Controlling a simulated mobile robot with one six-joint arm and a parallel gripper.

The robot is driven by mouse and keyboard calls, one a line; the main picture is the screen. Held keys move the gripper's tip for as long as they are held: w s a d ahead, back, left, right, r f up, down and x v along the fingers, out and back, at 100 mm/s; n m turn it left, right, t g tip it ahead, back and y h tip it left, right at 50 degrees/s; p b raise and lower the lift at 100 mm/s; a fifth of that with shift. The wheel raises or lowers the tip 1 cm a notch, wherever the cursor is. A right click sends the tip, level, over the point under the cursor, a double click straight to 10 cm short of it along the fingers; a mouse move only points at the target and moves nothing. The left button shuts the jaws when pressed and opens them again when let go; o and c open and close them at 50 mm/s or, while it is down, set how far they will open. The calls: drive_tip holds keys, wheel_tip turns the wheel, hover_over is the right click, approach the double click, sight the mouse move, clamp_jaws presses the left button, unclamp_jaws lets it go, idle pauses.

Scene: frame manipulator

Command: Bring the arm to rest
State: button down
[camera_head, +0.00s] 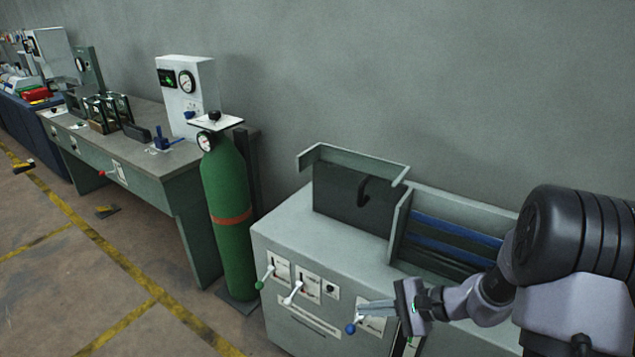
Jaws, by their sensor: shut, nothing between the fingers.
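My gripper (372,307) is at the lower right, in front of the light grey cabinet (283,232). Its fingers look shut with nothing between them. They point left, close to a blue-knobbed lever (351,328) on the cabinet's front. I cannot tell whether they touch it. My arm (490,292) reaches in from the right edge, bent, and hides part of the cabinet's right side.
The cabinet also has a green-knobbed lever (259,285) and a white lever (292,294). A green gas cylinder (228,200) stands left of it. A workbench (150,170) with gauges runs along the wall. The floor (60,270) at the left is mostly clear.

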drive_tip(key=s+a+r+n+g+h, duration=0.25)
drive_tip(key=s+a+r+n, duration=0.3)
drive_tip(key=s+r, duration=0.5)
drive_tip(key=s+d+r+n+t+h, duration=0.2)
drive_tip(key=s+r+h, duration=0.4)
drive_tip(key=s, duration=0.6)
wheel_tip(320, 180, up, 2)
drive_tip(key=shift+s+n+t, duration=0.15)
drive_tip(key=shift+n+t, duration=0.2)
drive_tip(key=shift+t, duration=0.3)
drive_tip(key=shift+d, duration=0.1)
idle(4.9)
